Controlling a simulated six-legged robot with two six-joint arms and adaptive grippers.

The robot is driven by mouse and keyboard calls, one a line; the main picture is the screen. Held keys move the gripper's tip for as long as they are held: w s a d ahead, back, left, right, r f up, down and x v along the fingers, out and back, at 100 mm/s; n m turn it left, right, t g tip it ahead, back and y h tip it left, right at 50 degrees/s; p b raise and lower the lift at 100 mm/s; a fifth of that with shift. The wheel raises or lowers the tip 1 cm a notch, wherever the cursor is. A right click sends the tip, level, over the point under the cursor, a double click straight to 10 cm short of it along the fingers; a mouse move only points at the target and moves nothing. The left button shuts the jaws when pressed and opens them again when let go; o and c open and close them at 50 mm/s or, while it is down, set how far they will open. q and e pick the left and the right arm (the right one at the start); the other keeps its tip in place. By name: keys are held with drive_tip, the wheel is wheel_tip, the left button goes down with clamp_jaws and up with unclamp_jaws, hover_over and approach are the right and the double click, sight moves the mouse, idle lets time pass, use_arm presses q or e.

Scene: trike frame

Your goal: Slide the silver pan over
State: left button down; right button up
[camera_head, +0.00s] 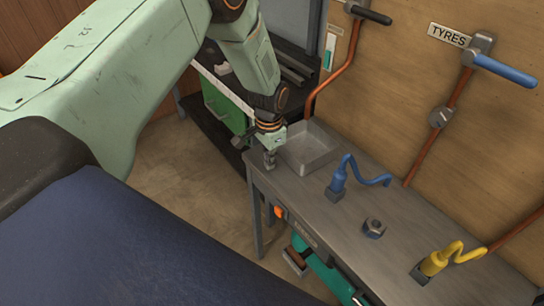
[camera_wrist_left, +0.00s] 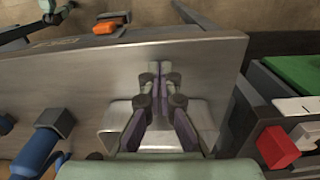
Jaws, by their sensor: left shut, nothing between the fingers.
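The silver pan (camera_head: 312,153) is a shallow, square metal tray at the far left end of the grey workbench, close to the back wall. My left gripper (camera_head: 270,162) is shut and empty, pointing down just left of the pan's near side, by the bench's front left corner. In the left wrist view the shut fingers (camera_wrist_left: 160,72) are over the bench top, and the pan (camera_wrist_left: 113,128) lies behind them, partly hidden by the fingers and wrist. I cannot tell whether the fingertips touch the pan or bench. My right gripper is not in view.
On the workbench (camera_head: 300,190) stand a blue curled hose fitting (camera_head: 338,182), a nut (camera_head: 374,228) and a yellow fitting (camera_head: 436,262). A green box (camera_head: 222,108) stands on a dark shelf left of the bench.

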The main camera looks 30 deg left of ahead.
use_arm(q)
drive_tip(key=shift+s+a+r, duration=0.1)
drive_tip(key=shift+s+r, duration=0.1)
drive_tip(key=shift+r, duration=0.05)
wheel_tip(320, 180, up, 9)
drive_tip(key=s+d+f+n+b, duration=0.1)
drive_tip(key=s+d+f+b, duration=0.2)
drive_tip(key=s+f, duration=0.55)
drive_tip(key=s+d+f+n+b, duration=0.2)
drive_tip(key=s+d+f, duration=0.1)
drive_tip(key=s+f, duration=0.6)
drive_tip(key=s+f+n+b, duration=0.1)
drive_tip(key=s+f+b, duration=0.1)
drive_tip(key=s, duration=0.6)
drive_tip(key=s+f+n+b, duration=0.1)
drive_tip(key=s+f, duration=0.3)
drive_tip(key=s, duration=0.4)
drive_tip(key=shift+s+d+f+n+b, duration=0.2)
drive_tip(key=shift+d+n+b, duration=0.15)
drive_tip(key=shift+b, duration=0.4)
